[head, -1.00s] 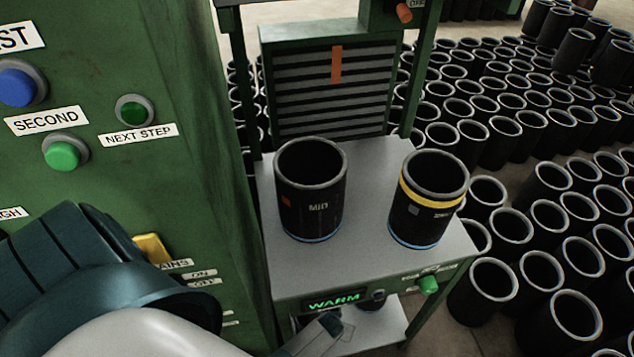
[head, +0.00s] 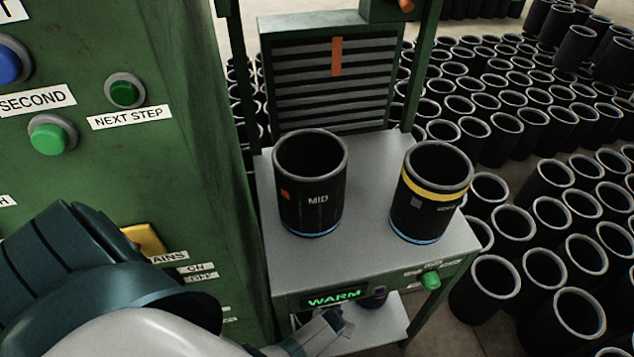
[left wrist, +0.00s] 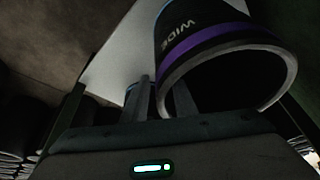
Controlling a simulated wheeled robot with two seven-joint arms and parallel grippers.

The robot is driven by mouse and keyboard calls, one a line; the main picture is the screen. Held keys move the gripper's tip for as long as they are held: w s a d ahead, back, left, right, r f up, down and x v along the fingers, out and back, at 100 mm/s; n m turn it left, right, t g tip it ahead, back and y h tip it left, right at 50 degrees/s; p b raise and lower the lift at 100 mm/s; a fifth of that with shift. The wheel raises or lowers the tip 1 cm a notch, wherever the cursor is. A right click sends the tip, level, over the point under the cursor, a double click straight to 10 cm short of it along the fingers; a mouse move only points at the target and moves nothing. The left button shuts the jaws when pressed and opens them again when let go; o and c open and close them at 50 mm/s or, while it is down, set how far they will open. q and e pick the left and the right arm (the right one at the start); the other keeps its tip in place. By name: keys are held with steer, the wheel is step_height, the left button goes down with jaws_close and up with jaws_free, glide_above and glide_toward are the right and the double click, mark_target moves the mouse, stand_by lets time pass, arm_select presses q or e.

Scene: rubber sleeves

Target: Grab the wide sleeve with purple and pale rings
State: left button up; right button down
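The wide sleeve (left wrist: 195,32) is black, marked WIDE, with a purple ring below a pale grey rim. It fills the upper right of the left wrist view, its open mouth towards the camera. My left gripper (left wrist: 165,100) has its two fingers apart at the left side of that mouth. One finger is outside the rim and the other shows against the dark opening; I cannot tell whether they touch the wall. In the head view my left gripper (head: 328,333) is low in front of the stand, its fingertips partly hidden. The purple ring does not show there. My right gripper is out of view.
A MID sleeve (head: 310,200) and a yellow-ringed sleeve (head: 428,211) stand on the grey stand top (head: 370,252). Part of a dark sleeve (head: 375,298) shows beneath, above a lower shelf (head: 380,328). A green cabinet (head: 190,130) is at left; many sleeves crowd the floor at right.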

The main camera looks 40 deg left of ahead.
arm_select(q)
jaws_close()
steer(key=shift+d, duration=0.1)
stand_by(1.1)
